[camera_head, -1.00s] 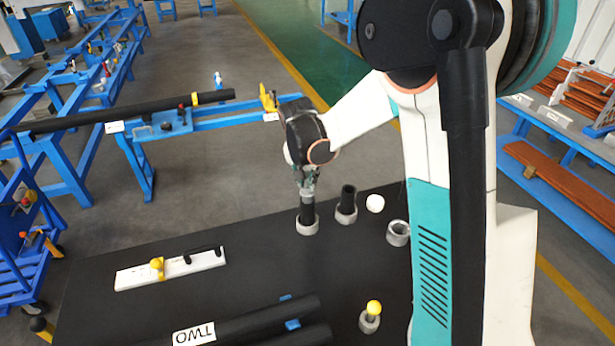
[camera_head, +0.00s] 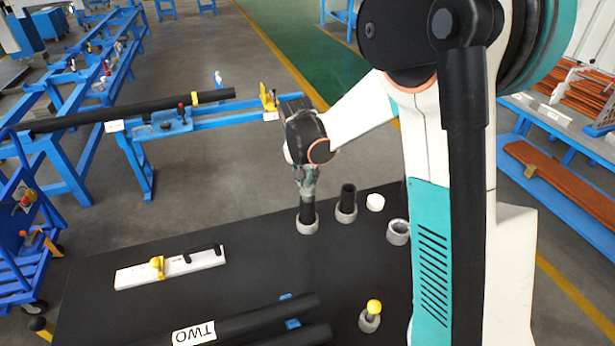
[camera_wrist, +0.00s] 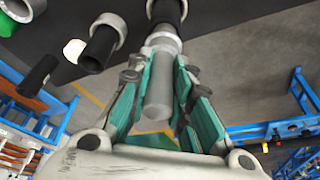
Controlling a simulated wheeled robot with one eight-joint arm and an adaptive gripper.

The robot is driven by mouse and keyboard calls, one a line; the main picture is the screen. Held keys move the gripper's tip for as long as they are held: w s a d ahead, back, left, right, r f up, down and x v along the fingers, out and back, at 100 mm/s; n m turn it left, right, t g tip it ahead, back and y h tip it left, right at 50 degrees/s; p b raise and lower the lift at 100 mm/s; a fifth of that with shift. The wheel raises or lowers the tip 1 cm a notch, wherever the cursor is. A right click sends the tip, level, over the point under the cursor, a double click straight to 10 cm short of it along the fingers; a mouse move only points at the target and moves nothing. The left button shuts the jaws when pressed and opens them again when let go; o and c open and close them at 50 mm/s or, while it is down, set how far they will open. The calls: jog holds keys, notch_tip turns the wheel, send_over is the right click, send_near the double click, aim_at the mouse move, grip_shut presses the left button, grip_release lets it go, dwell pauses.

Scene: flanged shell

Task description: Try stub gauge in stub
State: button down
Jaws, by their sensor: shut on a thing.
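My gripper (camera_head: 307,188) is shut on a grey cylindrical gauge (camera_wrist: 158,88), which also has a wider grey collar near its far end. The gauge points down at a black upright stub (camera_head: 308,211), whose base sits in a grey ring (camera_head: 307,226) on the dark table. In the wrist view the stub (camera_wrist: 167,12) lies in line with the gauge, just past the collar. I cannot tell whether the gauge tip is inside the stub or only at its mouth.
A second black stub in a grey ring (camera_head: 347,201) stands close right. Beyond it are a white cap (camera_head: 375,202) and an empty grey ring (camera_head: 398,232). A yellow-knobbed piece (camera_head: 374,307), a white fixture bar (camera_head: 170,267) and black tubes (camera_head: 250,322) occupy the front.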

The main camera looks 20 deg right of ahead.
jog(key=shift+r+p, duration=2.05)
jog(key=shift+r, duration=1.45)
